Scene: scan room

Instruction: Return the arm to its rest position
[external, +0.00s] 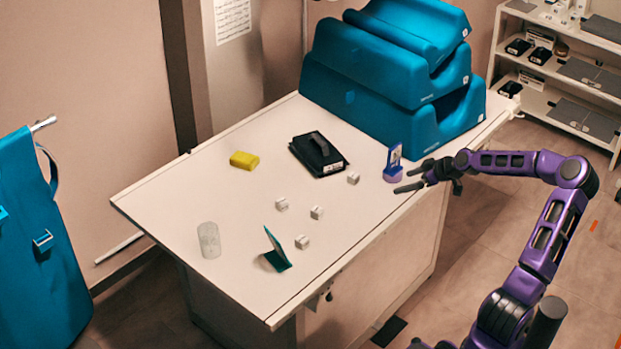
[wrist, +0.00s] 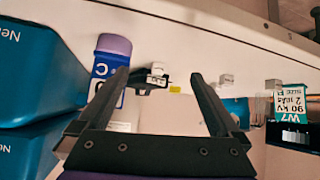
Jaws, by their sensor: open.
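My arm reaches in from the right in the external view. My gripper (external: 408,178) is at the table's right edge, beside the small blue card in a purple stand (external: 394,164). In the wrist view my gripper (wrist: 160,74) also shows spread, empty fingers. The scene there looks upside down. The purple stand's base (wrist: 114,44) and its blue card (wrist: 103,66) show next to the left finger, which partly covers the card. Whether the finger touches it, I cannot tell.
The white table (external: 230,215) holds a black case (external: 318,153), a yellow block (external: 244,160), several small white cubes (external: 316,212), a clear cylinder (external: 209,240) and a green folded card (external: 276,250). Stacked teal cushions (external: 390,75) stand behind my gripper. Shelves (external: 575,70) stand at the back right.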

